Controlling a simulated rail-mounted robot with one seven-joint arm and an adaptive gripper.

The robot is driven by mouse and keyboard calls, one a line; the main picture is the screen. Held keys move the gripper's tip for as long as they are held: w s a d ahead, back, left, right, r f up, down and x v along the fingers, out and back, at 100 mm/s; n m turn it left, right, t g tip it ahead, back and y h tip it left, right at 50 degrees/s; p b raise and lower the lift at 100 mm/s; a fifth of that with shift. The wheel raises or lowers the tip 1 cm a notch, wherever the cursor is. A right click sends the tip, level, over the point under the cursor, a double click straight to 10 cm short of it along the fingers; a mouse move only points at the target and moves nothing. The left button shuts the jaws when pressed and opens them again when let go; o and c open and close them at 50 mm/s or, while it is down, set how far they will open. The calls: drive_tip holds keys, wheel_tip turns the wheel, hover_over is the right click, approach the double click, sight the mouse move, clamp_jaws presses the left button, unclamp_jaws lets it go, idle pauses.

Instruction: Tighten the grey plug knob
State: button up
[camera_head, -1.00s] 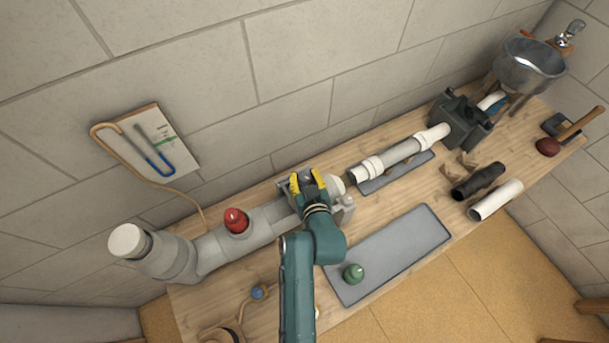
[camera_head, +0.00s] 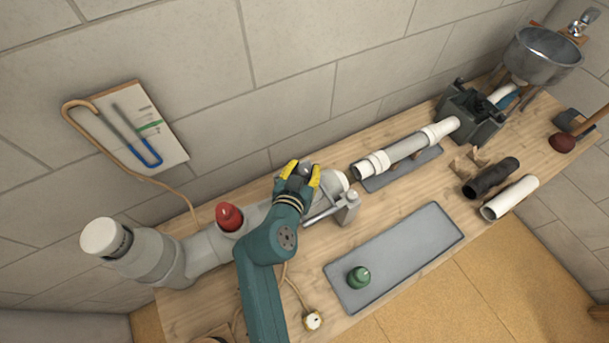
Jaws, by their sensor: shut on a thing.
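My gripper (camera_head: 303,173), with yellow fingertips, is shut on the dark grey plug knob (camera_head: 305,169). The knob's top shows between the fingers. They are over the right part of the thick grey pipe (camera_head: 202,250). My fingers and wrist hide the knob's lower part and the place below it, so I cannot tell how deep it sits. A red knob (camera_head: 229,217) stands upright on the same pipe to the left. A green knob (camera_head: 359,277) stands on the grey mat (camera_head: 415,245) at the front.
A grey clamp (camera_head: 347,207) is just right of my gripper. A white pipe assembly (camera_head: 405,150) leads to a dark vise (camera_head: 470,114). A black pipe (camera_head: 491,178) and a white pipe (camera_head: 510,197) lie at the right. The stone wall (camera_head: 300,60) is close behind.

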drive_tip(key=shift+f+m+h+b, duration=0.2)
drive_tip(key=shift+m+h+b, duration=0.1)
drive_tip(key=shift+b, duration=0.1)
drive_tip(key=o, duration=1.2)
drive_tip(key=shift+d, duration=0.1)
drive_tip(key=shift+c, duration=0.2)
drive_tip(key=shift+o, duration=0.2)
drive_tip(key=shift+r, duration=0.1)
drive_tip(key=shift+s, duration=0.1)
drive_tip(key=v, duration=1.2)
drive_tip(key=shift+r, duration=0.2)
